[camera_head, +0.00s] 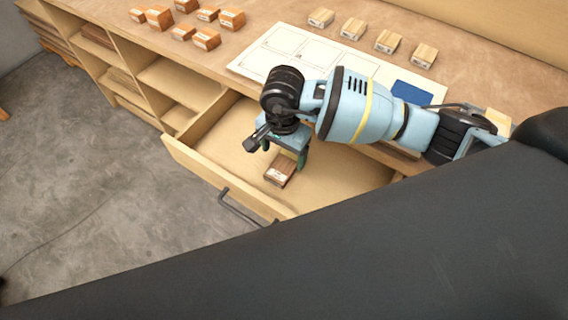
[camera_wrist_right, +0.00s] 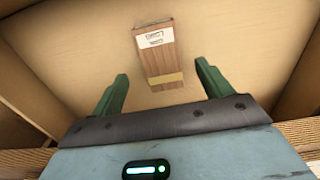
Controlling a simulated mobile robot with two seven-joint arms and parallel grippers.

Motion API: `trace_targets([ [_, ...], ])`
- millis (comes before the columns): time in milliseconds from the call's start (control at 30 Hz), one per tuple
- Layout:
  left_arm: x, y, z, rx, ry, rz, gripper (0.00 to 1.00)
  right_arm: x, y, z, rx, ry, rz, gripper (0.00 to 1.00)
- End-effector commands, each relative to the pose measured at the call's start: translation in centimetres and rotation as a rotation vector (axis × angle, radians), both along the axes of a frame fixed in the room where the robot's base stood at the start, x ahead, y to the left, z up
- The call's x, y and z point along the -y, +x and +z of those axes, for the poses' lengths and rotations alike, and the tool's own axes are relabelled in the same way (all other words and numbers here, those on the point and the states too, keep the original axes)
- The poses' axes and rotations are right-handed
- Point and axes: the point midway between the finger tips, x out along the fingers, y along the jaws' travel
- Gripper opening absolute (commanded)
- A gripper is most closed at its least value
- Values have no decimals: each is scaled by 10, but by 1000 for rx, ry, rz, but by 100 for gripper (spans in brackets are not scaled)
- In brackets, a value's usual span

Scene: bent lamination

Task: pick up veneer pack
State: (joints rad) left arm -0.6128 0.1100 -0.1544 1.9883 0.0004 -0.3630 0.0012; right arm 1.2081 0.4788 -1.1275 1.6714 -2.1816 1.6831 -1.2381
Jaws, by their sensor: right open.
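The veneer pack (camera_head: 281,170) is a small brown wooden block with a white label, lying in the open drawer (camera_head: 340,180). In the right wrist view the veneer pack (camera_wrist_right: 160,58) shows its label at the far end and a yellowish band near the close end. My right gripper (camera_head: 284,158) is over the drawer, just above and beside the pack. Its two green fingers are spread apart in the right wrist view (camera_wrist_right: 163,88), with the pack ahead between them and nothing held. My left gripper is not in view.
The drawer front with its dark handle (camera_head: 240,208) stands out from the bench. On the bench top (camera_head: 265,22) are several orange-brown blocks (camera_head: 206,39), several pale blocks (camera_head: 387,41), a white sheet (camera_head: 290,48) and a blue piece (camera_head: 411,92). Open shelves (camera_head: 178,78) are at left.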

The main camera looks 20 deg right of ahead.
Motion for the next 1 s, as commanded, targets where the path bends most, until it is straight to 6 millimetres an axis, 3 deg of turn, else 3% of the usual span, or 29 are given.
trace_targets([
  [200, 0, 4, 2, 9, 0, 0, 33, 0, 0, -7, 1, -1, -1, 78],
  [533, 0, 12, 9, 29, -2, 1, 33, 0, -1, -49, -1, 1, -1, 78],
  [833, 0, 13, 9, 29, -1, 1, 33, 0, 0, -54, 3, 0, 0, 78],
  [1000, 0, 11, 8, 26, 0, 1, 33, 0, 0, -54, 3, 0, 0, 59],
])
